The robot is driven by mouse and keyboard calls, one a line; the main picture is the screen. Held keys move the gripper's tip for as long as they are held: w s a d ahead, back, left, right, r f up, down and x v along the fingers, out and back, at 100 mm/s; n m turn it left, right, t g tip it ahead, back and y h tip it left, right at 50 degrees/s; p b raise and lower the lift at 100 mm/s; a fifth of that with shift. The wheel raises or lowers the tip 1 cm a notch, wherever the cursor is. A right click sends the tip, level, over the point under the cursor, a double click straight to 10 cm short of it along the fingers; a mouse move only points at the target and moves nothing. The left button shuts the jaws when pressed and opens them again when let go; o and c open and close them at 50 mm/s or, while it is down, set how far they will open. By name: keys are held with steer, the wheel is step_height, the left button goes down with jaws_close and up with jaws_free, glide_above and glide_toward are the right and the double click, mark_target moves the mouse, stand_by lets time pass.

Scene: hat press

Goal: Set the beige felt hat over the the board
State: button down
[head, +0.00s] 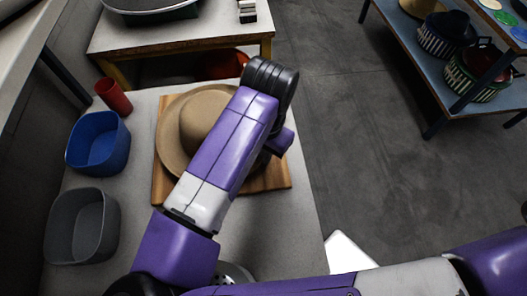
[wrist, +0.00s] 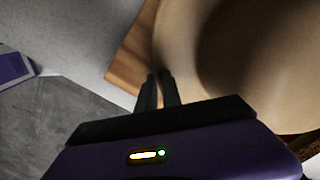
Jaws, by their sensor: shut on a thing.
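The beige felt hat (head: 201,115) is over the wooden board (head: 270,177) on the light table in the head view, its crown up and its brim covering much of the board. My arm crosses in front and hides the hat's right side and my fingers there. In the wrist view the hat (wrist: 205,45) fills the upper right, with a corner of the board (wrist: 130,62) beside it. My gripper (wrist: 160,78) is shut at the brim's edge, with the brim between its fingers. I cannot tell whether the hat rests fully on the board.
A blue bin (head: 98,145), a grey bin (head: 82,226) and a red cup (head: 113,96) stand along the table's left side. Another table (head: 180,40) stands behind. A blue shelf (head: 440,60) with hats and baskets is at upper right. Open grey floor lies between.

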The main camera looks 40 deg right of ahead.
steer(key=shift+f, duration=0.35)
stand_by(0.3)
steer(key=c, duration=1.4)
jaws_free()
steer(key=shift+c, duration=0.2)
steer(key=shift+r, duration=0.1)
steer(key=r, duration=0.7)
steer(key=shift+s+r, duration=0.2)
steer(key=shift+r, duration=0.1)
